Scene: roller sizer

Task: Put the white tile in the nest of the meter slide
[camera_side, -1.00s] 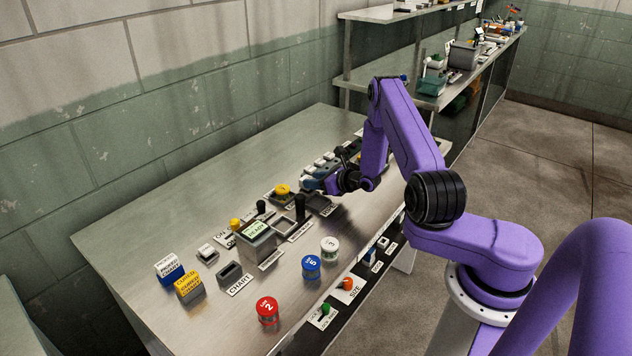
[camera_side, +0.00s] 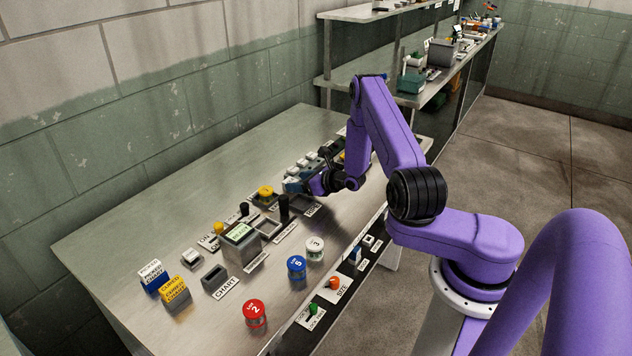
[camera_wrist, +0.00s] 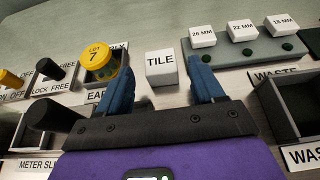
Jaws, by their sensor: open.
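The white tile (camera_wrist: 161,66), a small block marked TILE, stands in the wrist view just beyond and between my fingertips. My gripper (camera_wrist: 163,75) is open, its two blue fingers apart with nothing held. In the side view my gripper (camera_side: 296,184) is low over the far half of the bench, and I cannot make out the tile there. The meter (camera_side: 241,240) is a grey box with a lit green display. Its slide (camera_side: 268,228) is the framed piece beside it, nearer the gripper. In the wrist view the METER SLIDE label (camera_wrist: 38,165) shows partly at lower left; the nest is not clear.
A yellow LOT 7 jar (camera_wrist: 97,60) in a grey tray is close to the left finger. Black knobs (camera_wrist: 57,119) stand at left. A rack of sized white blocks (camera_wrist: 203,36) is behind right, and a waste bin (camera_wrist: 290,110) is at right.

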